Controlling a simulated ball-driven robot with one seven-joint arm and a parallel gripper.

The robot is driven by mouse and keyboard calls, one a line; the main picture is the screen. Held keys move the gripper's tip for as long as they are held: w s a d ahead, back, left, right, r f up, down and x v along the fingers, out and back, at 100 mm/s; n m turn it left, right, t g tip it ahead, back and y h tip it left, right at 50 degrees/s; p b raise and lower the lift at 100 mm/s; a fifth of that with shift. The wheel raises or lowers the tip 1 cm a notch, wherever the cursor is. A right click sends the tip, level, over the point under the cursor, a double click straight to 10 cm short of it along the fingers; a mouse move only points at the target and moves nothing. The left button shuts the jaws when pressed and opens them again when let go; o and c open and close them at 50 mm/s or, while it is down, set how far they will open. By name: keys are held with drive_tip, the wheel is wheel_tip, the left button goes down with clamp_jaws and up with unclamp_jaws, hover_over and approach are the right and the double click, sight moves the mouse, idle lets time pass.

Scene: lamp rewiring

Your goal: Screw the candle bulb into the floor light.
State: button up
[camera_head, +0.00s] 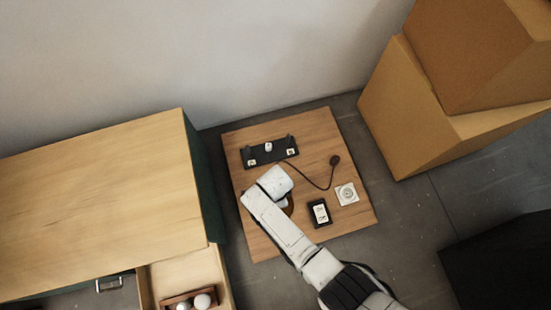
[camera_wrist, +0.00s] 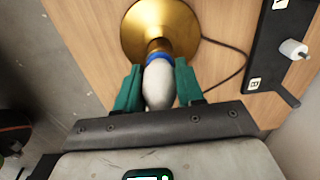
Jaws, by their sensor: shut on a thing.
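In the wrist view, my gripper (camera_wrist: 157,88) has its teal fingers shut on the white candle bulb (camera_wrist: 158,82), one finger on each side. The bulb is in line with the neck of the brass floor light (camera_wrist: 150,22), which has a wide round base. A blue ring (camera_wrist: 158,57) shows between the bulb and the brass neck. I cannot tell how far the bulb's base sits in the socket. In the head view, my arm hides the bulb and most of the floor light; a brown edge of it (camera_head: 290,205) shows beside my arm.
The light stands on a wooden board (camera_head: 245,225). A black fixture (camera_head: 268,152), a dark cable (camera_head: 322,187), a black box (camera_head: 319,213) and a white socket plate (camera_head: 346,194) are also on it. An open drawer (camera_head: 180,272) holds white bulbs. Cardboard boxes (camera_head: 410,110) stand right.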

idle(0.3)
drive_tip(key=m, duration=0.8)
drive_tip(key=shift+d+f, duration=0.1)
drive_tip(key=o, duration=1.1)
drive_tip(key=shift+o, duration=0.2)
